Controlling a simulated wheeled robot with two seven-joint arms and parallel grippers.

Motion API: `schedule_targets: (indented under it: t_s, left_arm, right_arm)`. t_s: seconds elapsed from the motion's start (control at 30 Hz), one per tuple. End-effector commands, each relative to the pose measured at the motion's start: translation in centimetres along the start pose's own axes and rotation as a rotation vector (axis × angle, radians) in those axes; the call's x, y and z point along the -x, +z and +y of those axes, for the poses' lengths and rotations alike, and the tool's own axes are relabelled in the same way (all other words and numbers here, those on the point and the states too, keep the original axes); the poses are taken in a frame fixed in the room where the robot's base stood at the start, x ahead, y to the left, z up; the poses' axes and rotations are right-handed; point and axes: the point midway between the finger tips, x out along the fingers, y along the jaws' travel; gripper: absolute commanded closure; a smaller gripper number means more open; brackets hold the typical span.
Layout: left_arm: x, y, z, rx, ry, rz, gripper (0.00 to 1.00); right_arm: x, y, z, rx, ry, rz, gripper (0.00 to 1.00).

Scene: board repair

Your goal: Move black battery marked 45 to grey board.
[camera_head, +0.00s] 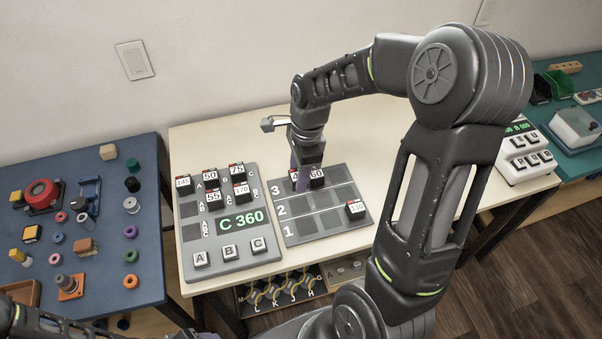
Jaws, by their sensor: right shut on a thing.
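My right gripper (296,179) reaches down over the far row, marked 3, of a dark grey tray (318,238). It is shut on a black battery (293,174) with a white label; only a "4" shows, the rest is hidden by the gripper. I cannot tell whether the battery is still seated in its slot. A battery marked 50 (317,176) stands right beside it. The grey board (241,254) with the "C 360" display lies to the left and holds several batteries in its slots. My left gripper is out of view.
A battery marked 130 (356,209) sits at the tray's right side. A blue table (96,263) with many small parts is at left. A white device (523,157) stands at the right end of the cream table (187,144). My right arm covers much of the right side.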

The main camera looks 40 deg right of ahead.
Motion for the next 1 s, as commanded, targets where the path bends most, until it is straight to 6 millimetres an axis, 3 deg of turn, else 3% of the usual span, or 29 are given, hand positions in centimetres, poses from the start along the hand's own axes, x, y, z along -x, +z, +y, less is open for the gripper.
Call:
schedule_targets:
  t_s: [0.37, 1.0]
  left_arm:
    - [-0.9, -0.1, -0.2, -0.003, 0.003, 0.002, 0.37]
    - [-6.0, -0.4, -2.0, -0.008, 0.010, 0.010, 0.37]
  right_arm:
    - [-1.2, -0.2, 0.0, -0.001, 0.000, 0.000, 1.00]
    - [-8.2, -1.1, 0.0, -0.001, 0.001, 0.000, 1.00]
